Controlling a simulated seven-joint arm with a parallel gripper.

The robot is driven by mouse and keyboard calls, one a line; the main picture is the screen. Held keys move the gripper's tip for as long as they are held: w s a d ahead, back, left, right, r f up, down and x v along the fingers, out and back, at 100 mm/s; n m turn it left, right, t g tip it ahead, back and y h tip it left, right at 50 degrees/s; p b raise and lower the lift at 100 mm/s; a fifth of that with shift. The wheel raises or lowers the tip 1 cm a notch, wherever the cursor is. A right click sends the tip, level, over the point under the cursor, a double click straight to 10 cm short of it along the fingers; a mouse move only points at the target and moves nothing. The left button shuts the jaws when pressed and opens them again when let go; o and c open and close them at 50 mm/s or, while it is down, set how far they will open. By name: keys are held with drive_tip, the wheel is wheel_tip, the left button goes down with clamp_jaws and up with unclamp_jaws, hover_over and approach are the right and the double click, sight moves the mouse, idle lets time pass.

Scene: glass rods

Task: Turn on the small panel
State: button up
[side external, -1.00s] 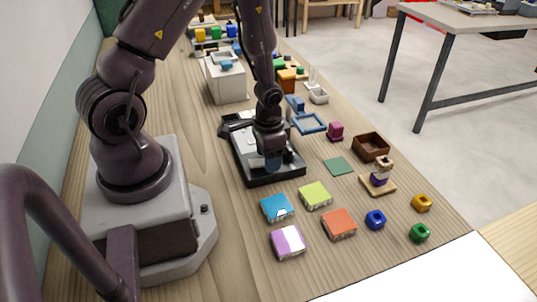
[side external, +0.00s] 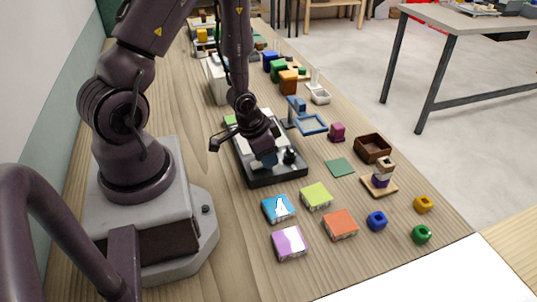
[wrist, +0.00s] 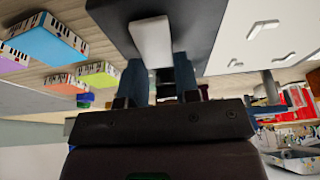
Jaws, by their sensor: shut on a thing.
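The small panel (side external: 280,181) is a black-framed box with a light top plate, lying on the table in front of my arm. In the wrist view its dark face (wrist: 205,20) and a white plate with slots (wrist: 265,35) fill the upper part. A black knob (side external: 289,156) stands on its right end in the side view. My gripper (side external: 266,160) is tilted low over the panel. In the wrist view its blue fingers (wrist: 160,78) are close around the end of a white bar (wrist: 152,42) on the dark face. The exact contact is partly hidden.
Blue (side external: 278,208), lime (side external: 316,195), orange (side external: 340,224) and purple (side external: 290,243) blocks lie in front of the panel. A blue frame stand (side external: 310,123) is close on its right. A brown open box (side external: 373,148) stands farther right.

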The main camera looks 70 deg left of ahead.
drive_tip(key=o, duration=0.9)
drive_tip(key=shift+r, duration=0.1)
drive_tip(key=v, duration=0.5)
drive_tip(key=w+v, duration=0.1)
drive_tip(key=v, duration=0.1)
drive_tip(key=shift+a+r, duration=0.1)
drive_tip(key=shift+r, duration=0.25)
wheel_tip(320, 180, up, 2)
drive_tip(key=shift+w+r, duration=0.1)
drive_tip(key=shift+r, duration=0.05)
